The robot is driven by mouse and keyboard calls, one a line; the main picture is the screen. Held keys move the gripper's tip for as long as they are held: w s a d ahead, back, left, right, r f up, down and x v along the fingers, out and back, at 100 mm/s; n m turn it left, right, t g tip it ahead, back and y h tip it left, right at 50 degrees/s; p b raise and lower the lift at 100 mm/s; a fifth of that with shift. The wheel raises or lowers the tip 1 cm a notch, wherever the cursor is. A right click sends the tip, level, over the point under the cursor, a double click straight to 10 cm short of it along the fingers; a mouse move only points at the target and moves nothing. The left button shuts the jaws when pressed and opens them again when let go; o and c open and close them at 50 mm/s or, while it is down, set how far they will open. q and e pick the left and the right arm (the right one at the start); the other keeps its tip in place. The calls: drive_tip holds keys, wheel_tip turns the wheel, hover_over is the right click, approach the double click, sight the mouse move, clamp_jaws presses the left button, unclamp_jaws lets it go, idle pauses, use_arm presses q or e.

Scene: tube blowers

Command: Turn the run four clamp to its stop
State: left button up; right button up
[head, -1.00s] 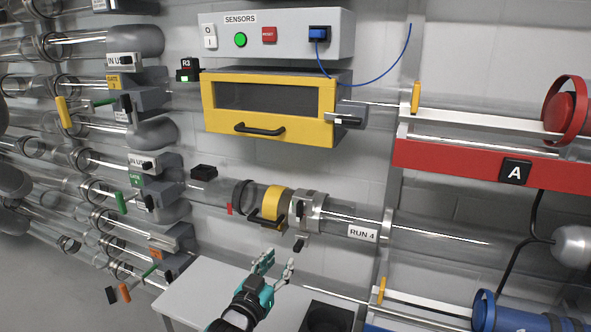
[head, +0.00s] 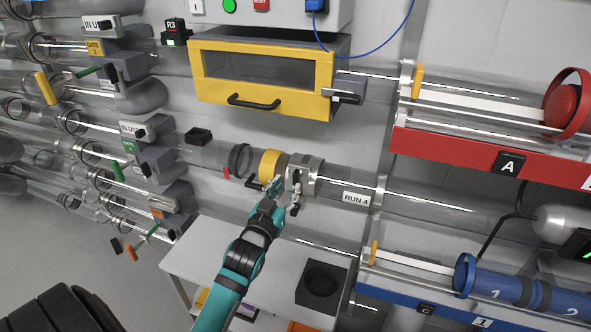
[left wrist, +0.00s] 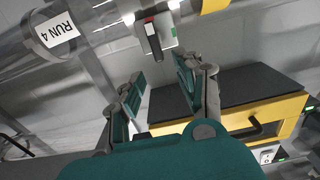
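The run four clamp (head: 304,172) is a metal collar around the clear tube, between a yellow band (head: 271,164) and the RUN 4 label (head: 356,198). Its short lever hangs below the tube, partly hidden by my gripper in the head view. In the left wrist view the lever's black handle (left wrist: 152,40) with a red mark lies just beyond my fingertips. My left gripper (head: 284,191) is open, just under the clamp; in the left wrist view (left wrist: 160,80) its fingers are apart with nothing between them. My right gripper is not in view.
A yellow-framed box (head: 262,78) with a black handle is above the clamp. A white table (head: 212,252) with a black block (head: 322,284) is below. A red rail (head: 450,150) and blue canisters (head: 520,296) are at right; more tubes run along the left.

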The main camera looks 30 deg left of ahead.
sight(294, 175)
use_arm(q)
drive_tip(key=x, duration=0.7)
drive_tip(key=shift+w+p, duration=0.1)
drive_tip(key=shift+p, duration=0.2)
clamp_jaws()
